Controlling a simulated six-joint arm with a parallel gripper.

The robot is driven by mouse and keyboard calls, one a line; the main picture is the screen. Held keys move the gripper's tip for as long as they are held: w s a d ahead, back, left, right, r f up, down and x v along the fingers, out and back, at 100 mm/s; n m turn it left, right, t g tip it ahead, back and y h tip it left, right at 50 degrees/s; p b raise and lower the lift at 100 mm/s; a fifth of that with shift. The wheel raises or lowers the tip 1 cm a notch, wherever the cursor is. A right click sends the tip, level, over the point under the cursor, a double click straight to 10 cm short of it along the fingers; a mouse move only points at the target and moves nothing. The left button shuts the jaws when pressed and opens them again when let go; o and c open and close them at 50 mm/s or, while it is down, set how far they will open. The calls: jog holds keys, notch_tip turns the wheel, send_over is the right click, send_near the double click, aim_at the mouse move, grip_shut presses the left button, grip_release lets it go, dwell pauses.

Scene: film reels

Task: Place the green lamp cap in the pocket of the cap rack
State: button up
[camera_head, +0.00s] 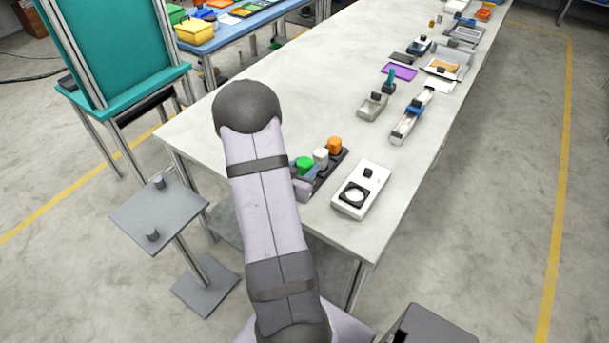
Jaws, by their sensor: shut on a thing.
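The green lamp cap (304,164) shows just right of my upper arm, at the near left end of a row of caps. My gripper (309,172) is mostly hidden behind my arm; a bluish part of it shows against the green cap, and it is shut on that cap. The dark cap rack (332,167) lies on the table under the row. A white cap (321,156) and an orange cap (335,145) stand on it. Whether the green cap sits in a pocket or is held above it, I cannot tell.
A white box with a black ring (361,190) stands right of the rack. A grey box (373,106) and a long blue-and-white device (407,124) lie farther back. The table (290,95) is clear behind the rack. A grey stand (158,214) is on the left.

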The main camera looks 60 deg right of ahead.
jog(key=shift+f, duration=1.8)
jog(key=shift+f, duration=0.1)
jog(key=shift+f, duration=0.15)
jog(key=o, duration=1.1)
jog(key=shift+r, duration=0.25)
